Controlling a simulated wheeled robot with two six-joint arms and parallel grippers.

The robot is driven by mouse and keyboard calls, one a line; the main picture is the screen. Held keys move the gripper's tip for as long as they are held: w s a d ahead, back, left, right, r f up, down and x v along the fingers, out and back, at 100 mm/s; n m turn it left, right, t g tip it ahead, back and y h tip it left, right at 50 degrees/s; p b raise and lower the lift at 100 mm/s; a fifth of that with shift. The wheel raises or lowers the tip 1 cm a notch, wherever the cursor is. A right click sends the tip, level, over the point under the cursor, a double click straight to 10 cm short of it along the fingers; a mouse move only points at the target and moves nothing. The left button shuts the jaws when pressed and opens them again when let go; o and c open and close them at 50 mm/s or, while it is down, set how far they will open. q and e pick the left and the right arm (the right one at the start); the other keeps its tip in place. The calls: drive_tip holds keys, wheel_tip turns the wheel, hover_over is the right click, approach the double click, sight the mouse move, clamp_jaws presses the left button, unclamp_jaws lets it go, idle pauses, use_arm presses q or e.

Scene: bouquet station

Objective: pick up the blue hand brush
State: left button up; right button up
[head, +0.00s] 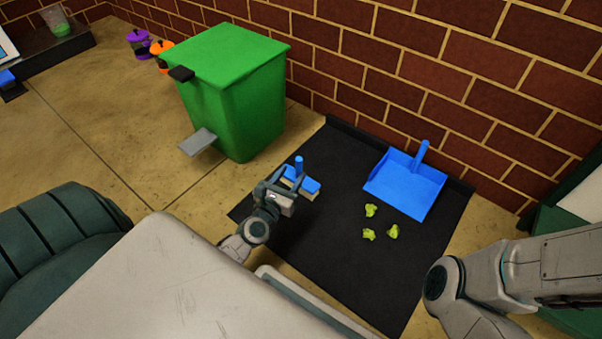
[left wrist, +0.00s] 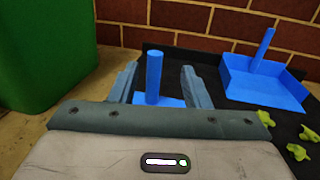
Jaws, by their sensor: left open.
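The blue hand brush (head: 312,186) stands on the black mat (head: 345,265), with its handle pointing up and pale bristles below its blue head. My left gripper (head: 284,185) is open and low over the mat, right at the brush. In the left wrist view, the brush handle (left wrist: 154,72) rises upright between the two spread fingers, with a gap visible on each side. The front of the gripper body hides the lower part of the brush there. My right arm comes in at the lower right, but its gripper is out of view.
A blue dustpan (head: 405,188) with an upright handle lies on the mat to the right. Several crumpled green scraps (head: 369,234) lie before it. A green pedal bin (head: 240,95) stands at the left, its pedal sticking out. A brick wall (head: 450,70) closes the back.

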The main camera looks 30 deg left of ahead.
sight(297, 163)
use_arm(q)
drive_tip(key=shift+w+a+f, duration=0.1)
drive_tip(key=shift+w+a, duration=0.15)
drive_tip(key=shift+w, duration=0.9)
drive_tip(key=shift+w+a+f, duration=0.1)
drive_tip(key=shift+w+a, duration=0.15)
drive_tip(key=shift+w, duration=0.85)
drive_tip(key=shift+w+a, duration=0.25)
drive_tip(key=shift+w, duration=0.9)
clamp_jaws()
